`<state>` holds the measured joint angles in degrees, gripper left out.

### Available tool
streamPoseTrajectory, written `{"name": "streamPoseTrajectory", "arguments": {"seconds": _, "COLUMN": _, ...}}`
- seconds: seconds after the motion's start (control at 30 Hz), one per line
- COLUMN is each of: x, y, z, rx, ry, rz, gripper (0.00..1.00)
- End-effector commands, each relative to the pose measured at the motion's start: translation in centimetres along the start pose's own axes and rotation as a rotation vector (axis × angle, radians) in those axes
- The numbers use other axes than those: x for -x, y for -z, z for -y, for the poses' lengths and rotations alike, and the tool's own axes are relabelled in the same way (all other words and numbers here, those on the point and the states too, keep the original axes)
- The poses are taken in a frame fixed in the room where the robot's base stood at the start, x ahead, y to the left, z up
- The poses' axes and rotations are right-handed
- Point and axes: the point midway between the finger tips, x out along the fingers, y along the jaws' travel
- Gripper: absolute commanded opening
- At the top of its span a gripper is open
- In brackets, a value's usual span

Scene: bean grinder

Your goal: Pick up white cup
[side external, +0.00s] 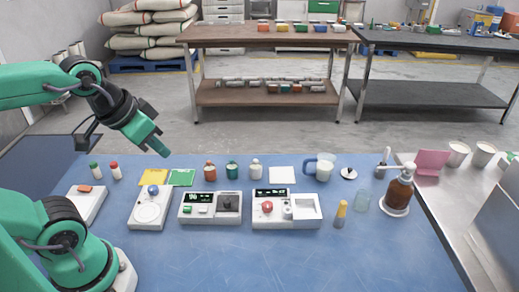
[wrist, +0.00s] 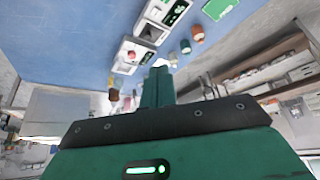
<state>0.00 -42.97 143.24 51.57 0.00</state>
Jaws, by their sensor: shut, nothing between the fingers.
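My gripper (side external: 160,149) is shut and empty. It hangs in the air above the back left of the blue table, tilted down to the right. Its closed fingers (wrist: 157,75) point up the middle of the wrist view. Two white cups, a left one (side external: 457,155) and a right one (side external: 482,155), stand on the metal counter at the right of the side view, far from my gripper. I cannot make out a white cup clearly in the wrist view.
Machines with displays, a left one (side external: 210,208) and a right one (side external: 286,208), stand mid-table. Small bottles, including an orange-brown one (side external: 210,171), line the back. A brown pump bottle (side external: 398,190) stands at the right. The table front (side external: 250,262) is clear.

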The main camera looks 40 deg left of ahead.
Motion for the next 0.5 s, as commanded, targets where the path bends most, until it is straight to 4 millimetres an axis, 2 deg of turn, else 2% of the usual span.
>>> {"name": "streamPoseTrajectory", "arguments": {"seconds": 0.03, "x": 0.00, "y": 0.00, "z": 0.00, "rx": 0.000, "ry": 0.000, "rz": 0.000, "gripper": 0.04}}
{"name": "streamPoseTrajectory", "arguments": {"seconds": 0.3, "x": 0.00, "y": 0.00, "z": 0.00, "rx": 0.000, "ry": 0.000, "rz": 0.000, "gripper": 0.57}}
{"name": "streamPoseTrajectory", "arguments": {"seconds": 0.33, "x": 0.00, "y": 0.00, "z": 0.00, "rx": 0.000, "ry": 0.000, "rz": 0.000, "gripper": 0.61}}
{"name": "streamPoseTrajectory", "arguments": {"seconds": 0.5, "x": 0.00, "y": 0.00, "z": 0.00, "rx": 0.000, "ry": 0.000, "rz": 0.000, "gripper": 0.61}}
